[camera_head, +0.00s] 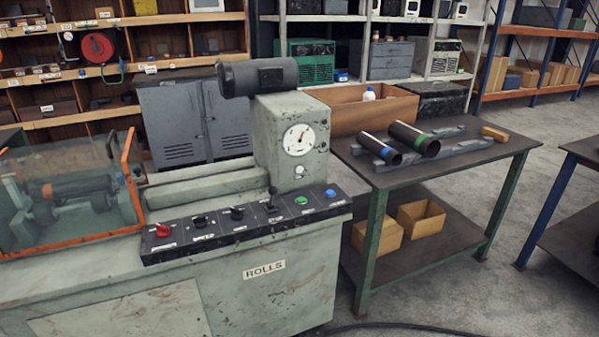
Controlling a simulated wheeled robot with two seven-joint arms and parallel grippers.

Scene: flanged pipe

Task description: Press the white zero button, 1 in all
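A small white button (299,170) sits on the front of the grey-green machine housing (262,150), just below a round white dial gauge (299,139). Its label is too small to read. Neither of my grippers is in view, and nothing covers the button.
Below it, a black control panel (215,237) carries a red knob (162,230), black knobs, a short lever (271,201), a green button (301,200) and a blue button (330,193). A table (480,157) with two dark pipes (413,138) stands to the right.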

